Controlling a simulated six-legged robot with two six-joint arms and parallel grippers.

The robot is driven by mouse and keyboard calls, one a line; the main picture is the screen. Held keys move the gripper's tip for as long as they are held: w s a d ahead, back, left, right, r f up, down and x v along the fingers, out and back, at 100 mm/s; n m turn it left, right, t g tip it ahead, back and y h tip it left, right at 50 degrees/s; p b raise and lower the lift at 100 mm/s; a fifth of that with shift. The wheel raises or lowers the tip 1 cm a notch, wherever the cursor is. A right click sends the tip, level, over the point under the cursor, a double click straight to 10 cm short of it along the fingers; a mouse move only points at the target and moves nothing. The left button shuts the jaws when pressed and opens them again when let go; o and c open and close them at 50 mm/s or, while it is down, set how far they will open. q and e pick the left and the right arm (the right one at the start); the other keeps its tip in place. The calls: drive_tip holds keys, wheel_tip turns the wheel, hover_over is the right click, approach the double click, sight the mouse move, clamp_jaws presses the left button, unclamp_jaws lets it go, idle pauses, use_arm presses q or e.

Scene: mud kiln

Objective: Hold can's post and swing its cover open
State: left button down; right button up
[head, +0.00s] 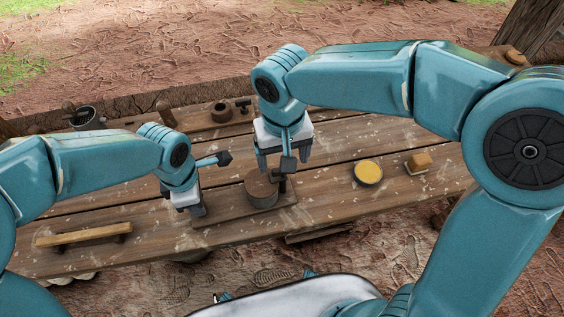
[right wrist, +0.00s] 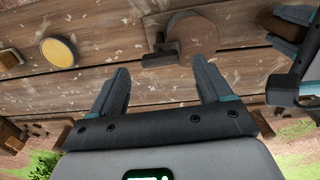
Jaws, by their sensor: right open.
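The can (head: 261,191) is a short brown cylinder with a flat round cover, standing on a wooden board in the middle of the table. Its cover (right wrist: 195,32) looks shut in the right wrist view. A dark post (head: 282,183) with a small block stands at the can's right edge; the post also shows in the right wrist view (right wrist: 163,50). My right gripper (head: 275,164) is open and empty above the can and post, apart from both.
A yellow-filled round dish (head: 368,173) and an orange block (head: 418,162) stand to the right. A wooden bar on feet (head: 84,237) lies at the front left. A dark pot (head: 87,118) and a small brown cup (head: 221,112) stand at the back.

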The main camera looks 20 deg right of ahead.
sight(269, 176)
drive_tip(key=shift+f, duration=1.65)
clamp_jaws()
